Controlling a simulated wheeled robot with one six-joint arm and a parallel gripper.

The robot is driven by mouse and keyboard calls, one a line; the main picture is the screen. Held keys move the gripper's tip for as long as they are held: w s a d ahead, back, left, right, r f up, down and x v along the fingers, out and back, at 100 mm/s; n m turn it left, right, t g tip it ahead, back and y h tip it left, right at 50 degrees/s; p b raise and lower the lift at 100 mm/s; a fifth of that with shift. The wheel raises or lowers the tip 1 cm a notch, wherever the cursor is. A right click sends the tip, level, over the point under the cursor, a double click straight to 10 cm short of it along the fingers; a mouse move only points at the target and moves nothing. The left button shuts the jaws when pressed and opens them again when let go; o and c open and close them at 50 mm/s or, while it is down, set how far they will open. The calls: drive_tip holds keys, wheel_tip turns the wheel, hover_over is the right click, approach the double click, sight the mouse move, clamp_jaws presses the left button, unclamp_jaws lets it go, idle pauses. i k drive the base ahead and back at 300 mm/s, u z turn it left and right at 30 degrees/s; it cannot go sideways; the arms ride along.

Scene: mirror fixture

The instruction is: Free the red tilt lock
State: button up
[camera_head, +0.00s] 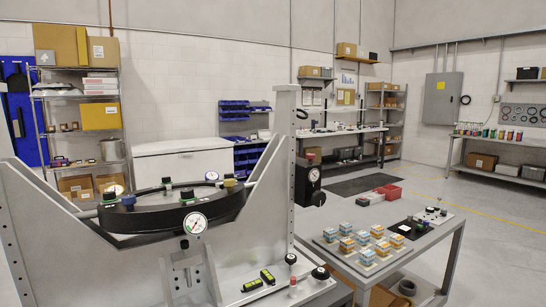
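The mirror fixture is a grey metal frame with tall side plates, and it fills the lower left of the head view. It carries a black curved cell (175,214) with several small knobs and dial gauges on it. A small pale post with a reddish part (293,286) stands on the fixture's base at the lower right, near a black knob (320,273) and another black-topped knob (291,259). I cannot tell whether this is the red tilt lock. My gripper is not in view.
Two yellow-green levels (259,281) lie on the fixture's base.

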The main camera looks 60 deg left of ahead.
sight(311, 157)
drive_tip(key=u, duration=0.9)
drive_tip(key=i, duration=0.8)
drive_tip(key=u, duration=0.85)
